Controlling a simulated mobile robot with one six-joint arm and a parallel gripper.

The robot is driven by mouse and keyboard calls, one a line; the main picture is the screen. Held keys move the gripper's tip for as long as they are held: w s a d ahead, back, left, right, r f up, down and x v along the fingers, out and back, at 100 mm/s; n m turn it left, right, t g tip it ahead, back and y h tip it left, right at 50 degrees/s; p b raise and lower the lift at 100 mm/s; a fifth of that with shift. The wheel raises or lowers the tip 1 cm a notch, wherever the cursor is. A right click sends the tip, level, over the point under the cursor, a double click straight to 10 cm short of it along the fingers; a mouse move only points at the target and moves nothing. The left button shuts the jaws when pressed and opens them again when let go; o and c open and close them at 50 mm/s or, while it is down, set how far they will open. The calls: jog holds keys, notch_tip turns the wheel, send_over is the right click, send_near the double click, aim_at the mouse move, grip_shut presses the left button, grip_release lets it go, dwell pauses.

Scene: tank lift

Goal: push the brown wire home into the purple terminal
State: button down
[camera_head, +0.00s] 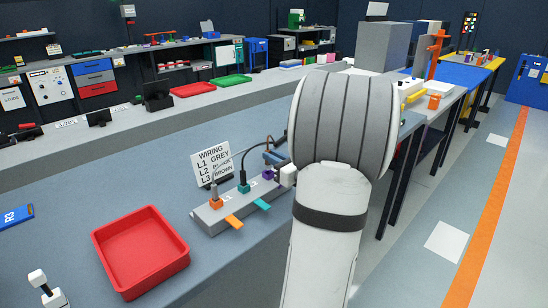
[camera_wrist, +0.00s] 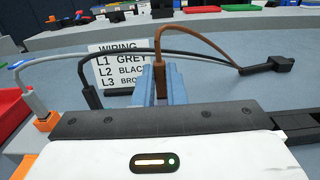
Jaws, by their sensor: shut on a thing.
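My gripper (camera_wrist: 163,84) is shut on the end of the brown wire (camera_wrist: 159,76), between its blue fingers in the wrist view. The wire loops up and over to a black block (camera_wrist: 270,65) at the right. In the head view, the purple terminal (camera_head: 268,175) is the far one on the grey terminal strip (camera_head: 210,222), right beside my gripper (camera_head: 274,157). The wire's tip is hidden in the wrist view, and my arm covers part of the head view, so I cannot tell how deep it sits.
A grey wire enters the orange terminal (camera_head: 216,203); a black wire enters the teal terminal (camera_head: 245,188). Orange (camera_head: 234,222) and teal (camera_head: 263,205) levers stick out in front. A wiring sign (camera_head: 211,163) stands behind the strip. A red tray (camera_head: 182,262) lies at left.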

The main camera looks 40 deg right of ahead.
jog(key=shift+f+b, duration=1)
jog(key=shift+f, duration=0.25)
jog(key=c, duration=1.4)
grip_release()
jog(key=s, duration=0.7)
jog(key=shift+s+d, duration=0.3)
jog(key=shift+s, duration=0.1)
